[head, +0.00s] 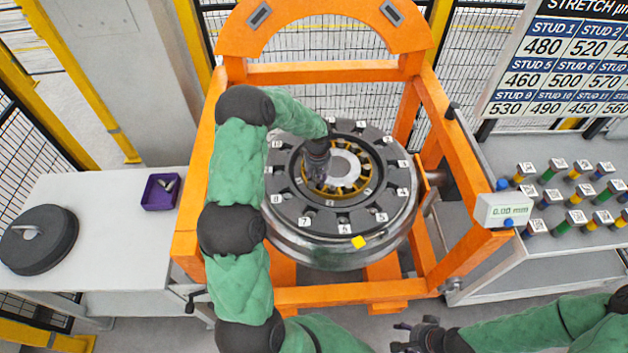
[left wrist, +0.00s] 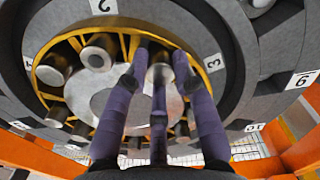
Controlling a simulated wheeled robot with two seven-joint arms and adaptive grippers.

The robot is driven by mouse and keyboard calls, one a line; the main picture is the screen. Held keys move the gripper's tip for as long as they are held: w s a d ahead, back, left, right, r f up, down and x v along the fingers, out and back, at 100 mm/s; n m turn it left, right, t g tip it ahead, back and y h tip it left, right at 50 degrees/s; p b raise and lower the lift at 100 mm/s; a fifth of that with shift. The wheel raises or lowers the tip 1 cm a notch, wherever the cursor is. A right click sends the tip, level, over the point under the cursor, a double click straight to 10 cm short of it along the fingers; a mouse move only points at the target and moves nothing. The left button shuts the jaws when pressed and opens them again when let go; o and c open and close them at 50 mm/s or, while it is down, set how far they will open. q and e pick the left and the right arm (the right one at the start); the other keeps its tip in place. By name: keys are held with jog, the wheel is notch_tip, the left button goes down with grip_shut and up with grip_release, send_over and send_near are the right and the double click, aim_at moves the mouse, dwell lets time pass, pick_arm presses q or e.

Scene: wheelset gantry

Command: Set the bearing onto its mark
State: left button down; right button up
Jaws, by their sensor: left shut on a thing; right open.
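The bearing (head: 352,189), a yellow cage with several grey rollers around a pale centre, sits in the middle of the dark numbered wheel ring (head: 290,215). My left gripper (head: 318,178) reaches down over its left part and is shut on the bearing. In the left wrist view three purple fingers lie across the bearing (left wrist: 98,50) at its rollers; the exact contact is partly hidden. My right gripper (head: 408,340) is open at the bottom edge, away from the wheel.
An orange gantry frame (head: 330,296) surrounds the wheel. The left table (head: 105,225) holds a dark round lid (head: 38,240) and a purple tray (head: 160,192). The right bench holds a digital readout (head: 503,210) and several coloured studs (head: 575,217). A stretch chart (head: 560,60) stands behind it.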

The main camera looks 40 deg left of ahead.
pick_arm(q)
jog(key=shift+d+f+n+b, duration=0.2)
jog(key=shift+d+n+b, duration=1.15)
jog(key=shift+b, duration=0.2)
jog(key=shift+d, duration=0.1)
jog(key=c, duration=1)
grip_release()
jog(key=shift+r, duration=0.15)
jog(key=shift+w+r, duration=0.1)
jog(key=shift+r, duration=0.4)
notch_tip(320, 180, up, 11)
